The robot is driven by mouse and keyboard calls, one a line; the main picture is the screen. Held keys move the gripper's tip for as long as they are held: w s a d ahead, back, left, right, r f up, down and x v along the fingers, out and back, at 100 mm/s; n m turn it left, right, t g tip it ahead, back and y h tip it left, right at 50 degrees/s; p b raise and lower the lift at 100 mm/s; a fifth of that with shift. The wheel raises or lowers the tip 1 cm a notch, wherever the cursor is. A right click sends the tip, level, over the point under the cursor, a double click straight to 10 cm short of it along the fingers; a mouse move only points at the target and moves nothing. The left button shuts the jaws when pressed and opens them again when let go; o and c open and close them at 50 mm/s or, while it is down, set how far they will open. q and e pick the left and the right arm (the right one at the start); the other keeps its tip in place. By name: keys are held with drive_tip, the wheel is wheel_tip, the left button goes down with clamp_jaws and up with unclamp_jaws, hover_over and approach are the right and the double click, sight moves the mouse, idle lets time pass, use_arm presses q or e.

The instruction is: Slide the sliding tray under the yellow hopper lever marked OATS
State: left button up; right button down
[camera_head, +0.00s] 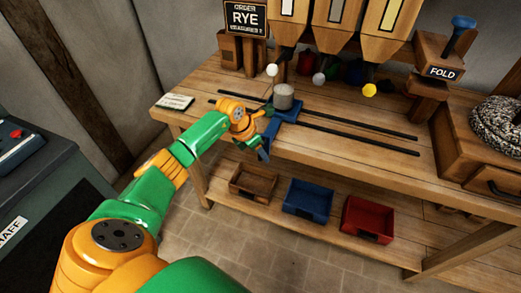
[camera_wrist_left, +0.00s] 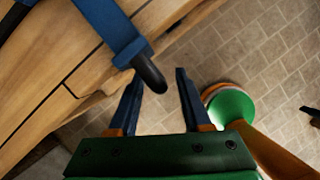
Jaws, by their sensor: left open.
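The sliding tray (camera_head: 289,113) is blue and sits on two dark rails on the wooden bench, with a grey metal cup (camera_head: 284,96) on it. In the left wrist view its blue handle (camera_wrist_left: 112,28) ends in a black grip (camera_wrist_left: 150,72). My left gripper (camera_head: 266,142) is at the tray's front by the bench edge. It is open, and in the left wrist view its fingers (camera_wrist_left: 158,76) stand on both sides of the grip's tip, not closed on it. The yellow lever knob (camera_head: 369,90) hangs under the rightmost hopper, right of the tray. No OATS label is readable.
A white knob (camera_head: 272,70) and a grey knob (camera_head: 318,78) hang under the other hoppers. A sign (camera_head: 245,18) reads RYE. A FOLD box (camera_head: 440,68) stands at the right. Brown, blue (camera_head: 307,203) and red bins sit on the lower shelf. The rails right of the tray look clear.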

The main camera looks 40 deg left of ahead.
use_arm(q)
drive_tip(key=shift+w, duration=0.1)
clamp_jaws()
drive_tip(key=shift+r, duration=0.1)
idle(1.2)
